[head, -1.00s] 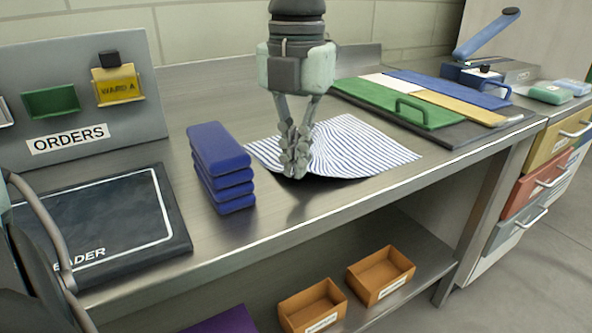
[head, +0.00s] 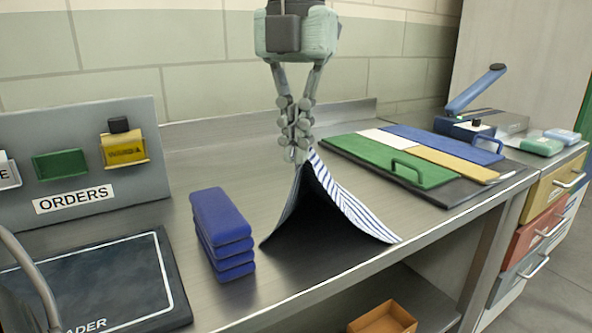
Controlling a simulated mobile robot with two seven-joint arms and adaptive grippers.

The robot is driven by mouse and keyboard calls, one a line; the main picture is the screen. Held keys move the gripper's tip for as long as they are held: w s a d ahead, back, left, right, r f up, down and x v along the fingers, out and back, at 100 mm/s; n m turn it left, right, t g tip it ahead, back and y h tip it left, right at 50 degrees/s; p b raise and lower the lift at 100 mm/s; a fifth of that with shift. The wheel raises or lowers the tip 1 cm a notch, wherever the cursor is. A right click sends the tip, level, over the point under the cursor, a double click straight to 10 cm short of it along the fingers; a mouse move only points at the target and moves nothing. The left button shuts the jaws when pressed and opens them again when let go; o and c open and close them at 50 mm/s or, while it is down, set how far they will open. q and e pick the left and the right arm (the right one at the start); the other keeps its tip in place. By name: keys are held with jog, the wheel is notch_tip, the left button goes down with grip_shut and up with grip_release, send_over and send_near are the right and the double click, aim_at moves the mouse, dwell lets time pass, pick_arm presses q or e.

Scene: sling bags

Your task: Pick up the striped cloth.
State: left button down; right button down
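The striped cloth (head: 345,199) is white with blue stripes and a dark underside. It hangs in a tent shape from my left gripper (head: 301,150), with its peak pinched between the fingertips. Its lower edges hang close to the metal bench top; I cannot tell whether they touch it. The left gripper points down, its fingers closed on the cloth. My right gripper is not in the head view.
A stack of blue blocks (head: 221,234) stands just left of the cloth. A dark pad (head: 95,285) lies at the front left, below the ORDERS panel (head: 75,150). Coloured boards (head: 420,160) lie to the right. An orange bin (head: 383,318) sits on the lower shelf.

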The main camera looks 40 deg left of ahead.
pick_arm(q)
notch_tip(320, 180, up, 13)
dwell(0.3)
